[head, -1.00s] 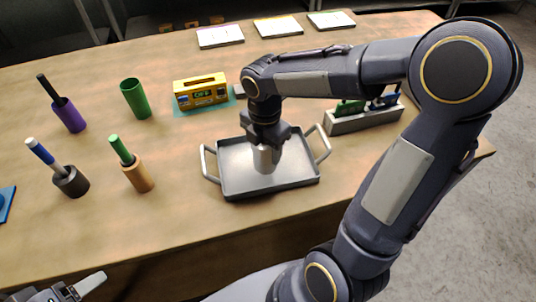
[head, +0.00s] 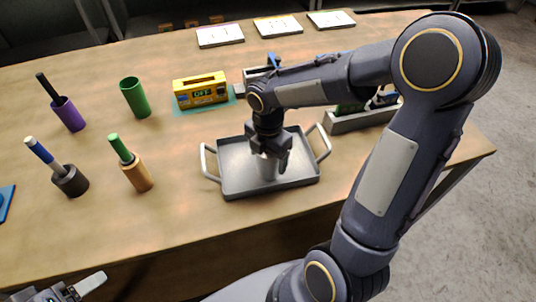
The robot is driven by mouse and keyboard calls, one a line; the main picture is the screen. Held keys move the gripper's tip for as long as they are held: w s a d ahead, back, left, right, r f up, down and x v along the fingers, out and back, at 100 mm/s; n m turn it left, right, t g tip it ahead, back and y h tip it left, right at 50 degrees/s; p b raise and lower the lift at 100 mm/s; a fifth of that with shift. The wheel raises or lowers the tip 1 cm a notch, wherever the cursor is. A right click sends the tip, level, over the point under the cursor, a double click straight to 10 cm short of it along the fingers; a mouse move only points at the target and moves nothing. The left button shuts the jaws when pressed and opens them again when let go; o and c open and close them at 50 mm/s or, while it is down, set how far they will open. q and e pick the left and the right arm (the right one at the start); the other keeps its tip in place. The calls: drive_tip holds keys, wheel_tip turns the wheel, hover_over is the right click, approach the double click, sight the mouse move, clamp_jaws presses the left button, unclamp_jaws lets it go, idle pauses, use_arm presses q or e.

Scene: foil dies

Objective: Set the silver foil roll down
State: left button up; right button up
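The silver foil roll (head: 265,168) is a short pale cylinder, upright over the floor of the grey metal tray (head: 235,183). My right gripper (head: 272,160) points down from above with its fingers at the roll's upper part and appears shut on it. The fingers hide part of the roll. Its lower end looks at or very near the tray floor; I cannot tell if it bears on it. My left gripper (head: 70,290) is partly in view at the bottom left edge, away from the objects; its finger gap is unclear.
A yellow device (head: 200,91) stands behind the tray, and a grey rack (head: 345,124) to its right. At left are a green cup (head: 135,97), a purple holder (head: 69,115), a dark holder (head: 70,181) and an orange-brown holder (head: 138,175). The tray has raised side handles.

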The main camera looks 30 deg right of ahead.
wheel_tip(320, 180, up, 11)
drive_tip(key=p, duration=0.1)
drive_tip(key=s+a+m+t+y, duration=0.1)
drive_tip(key=s+m+t+y, duration=0.1)
drive_tip(key=s+m, duration=0.5)
drive_tip(key=s+a+m+t+y, duration=0.1)
drive_tip(key=s+m, duration=0.7)
drive_tip(key=m, duration=0.8)
drive_tip(key=a+t, duration=0.1)
drive_tip(key=t, duration=0.1)
drive_tip(key=shift+a+f+m+t+y, duration=0.25)
drive_tip(key=shift+f+m+t+y, duration=0.05)
drive_tip(key=shift+f+y, duration=0.1)
